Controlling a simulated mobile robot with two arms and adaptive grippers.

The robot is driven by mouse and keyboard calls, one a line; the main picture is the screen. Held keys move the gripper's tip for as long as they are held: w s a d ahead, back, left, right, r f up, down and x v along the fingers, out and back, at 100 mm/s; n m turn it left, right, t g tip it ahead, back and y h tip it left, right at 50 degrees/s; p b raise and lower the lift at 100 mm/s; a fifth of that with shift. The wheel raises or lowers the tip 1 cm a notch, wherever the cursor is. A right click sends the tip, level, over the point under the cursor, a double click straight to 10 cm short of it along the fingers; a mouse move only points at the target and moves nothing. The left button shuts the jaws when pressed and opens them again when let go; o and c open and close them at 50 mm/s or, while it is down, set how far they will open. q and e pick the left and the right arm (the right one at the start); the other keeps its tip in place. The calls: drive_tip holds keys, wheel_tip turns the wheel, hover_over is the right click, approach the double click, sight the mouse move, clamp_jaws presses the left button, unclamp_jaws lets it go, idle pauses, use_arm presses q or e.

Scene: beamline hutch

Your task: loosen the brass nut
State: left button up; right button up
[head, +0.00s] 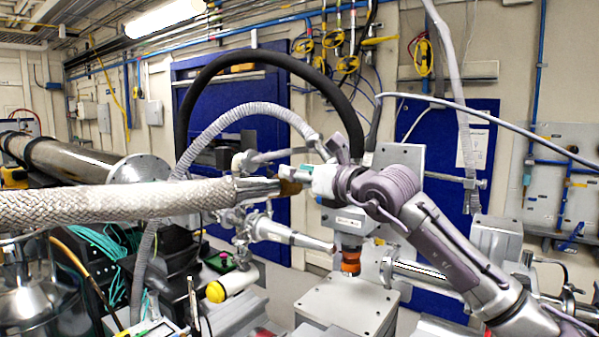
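The brass nut (290,187) is a small brown-gold piece at the right end of the thick braided hose (120,203), just past its silver fitting (257,189). My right gripper (296,176) comes in from the right, with its fingers at the nut and partly over it. The fingers are small here, and I cannot tell whether they close on the nut or only lie beside it. My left gripper is not in view.
A tapered metal nozzle (292,236) lies just below the nut. A grey corrugated hose (215,130) and a black hose (270,58) arch above and behind it. A grey box (346,300) stands below, with an orange-ringed part (350,262) over it.

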clamp_jaws()
drive_tip(key=shift+f+b, duration=0.2)
drive_tip(key=shift+b, duration=0.2)
